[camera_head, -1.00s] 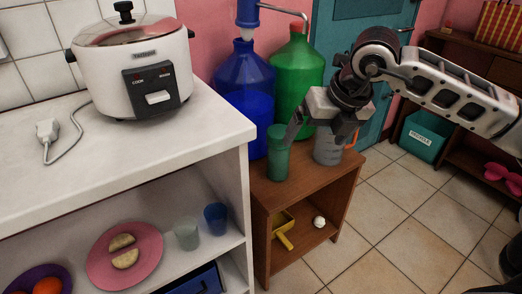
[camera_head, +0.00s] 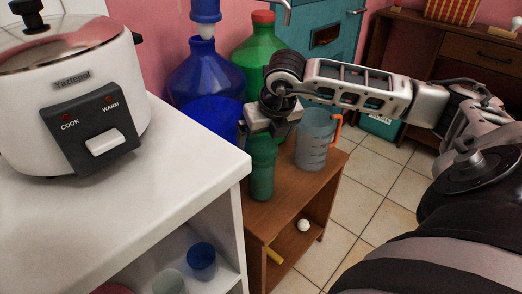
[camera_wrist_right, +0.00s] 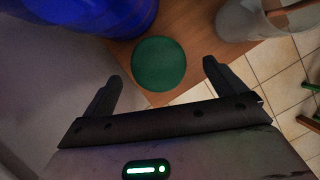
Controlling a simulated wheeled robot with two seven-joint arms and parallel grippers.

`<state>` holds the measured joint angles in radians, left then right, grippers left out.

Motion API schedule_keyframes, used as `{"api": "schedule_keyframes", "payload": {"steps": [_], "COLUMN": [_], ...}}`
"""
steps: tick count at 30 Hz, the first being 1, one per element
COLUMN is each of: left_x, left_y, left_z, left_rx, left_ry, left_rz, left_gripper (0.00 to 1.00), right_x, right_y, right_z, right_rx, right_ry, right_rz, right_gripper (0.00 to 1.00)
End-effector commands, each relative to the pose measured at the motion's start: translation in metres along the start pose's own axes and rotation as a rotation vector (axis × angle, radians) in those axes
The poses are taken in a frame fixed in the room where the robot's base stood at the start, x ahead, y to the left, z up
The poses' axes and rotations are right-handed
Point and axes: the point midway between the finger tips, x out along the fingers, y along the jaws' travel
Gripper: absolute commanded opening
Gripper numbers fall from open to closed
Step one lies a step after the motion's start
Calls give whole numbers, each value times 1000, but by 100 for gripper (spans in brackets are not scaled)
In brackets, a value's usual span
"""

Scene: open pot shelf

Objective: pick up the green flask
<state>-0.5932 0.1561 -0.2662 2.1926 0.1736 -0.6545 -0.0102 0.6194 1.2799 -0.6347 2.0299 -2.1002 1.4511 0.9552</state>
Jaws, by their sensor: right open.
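The green flask (camera_head: 262,172) stands upright on the small brown wooden shelf unit, beside the white counter. In the right wrist view its round dark green top (camera_wrist_right: 159,64) shows just ahead of the finger gap, roughly centred. My right gripper (camera_head: 264,132) is at the flask's top, and its body hides part of it. In the wrist view my right gripper (camera_wrist_right: 163,72) is open and empty, with one finger to each side of the flask. I cannot tell whether a finger touches it. My left gripper is not in view.
A clear jug with an orange handle (camera_head: 314,140) stands close right of the flask. A blue water bottle (camera_head: 205,80) and a large green bottle (camera_head: 258,50) stand behind. The white counter (camera_head: 175,165) with a rice cooker (camera_head: 70,90) is at left. Tiled floor (camera_head: 352,205) is open at right.

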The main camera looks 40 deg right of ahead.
Motion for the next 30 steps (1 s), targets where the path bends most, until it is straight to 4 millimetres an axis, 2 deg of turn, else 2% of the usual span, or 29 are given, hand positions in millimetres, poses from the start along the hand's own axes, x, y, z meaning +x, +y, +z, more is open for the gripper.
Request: {"api": "schedule_keyframes", "payload": {"steps": [1, 8, 16, 20, 26, 29, 30], "left_x": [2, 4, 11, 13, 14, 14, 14], "left_y": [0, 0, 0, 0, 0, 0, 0], "left_z": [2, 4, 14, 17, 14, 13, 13], "left_rx": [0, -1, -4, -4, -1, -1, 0], "left_ry": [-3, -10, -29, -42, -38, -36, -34], "left_rz": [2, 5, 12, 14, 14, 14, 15], "left_gripper": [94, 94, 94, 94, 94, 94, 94], "right_x": [8, 23, 62, 69, 69, 69, 69], "right_y": [0, 1, 3, 2, 2, 2, 3], "right_z": [0, -1, -4, -4, -4, -4, -3], "right_rx": [1, 0, 0, 0, 0, 0, 0], "right_ry": [1, 0, 1, -1, -1, -1, -1], "right_rz": [1, 1, 2, 1, 1, 1, 1], "right_gripper": [95, 95, 95, 95, 95, 70, 59]}}
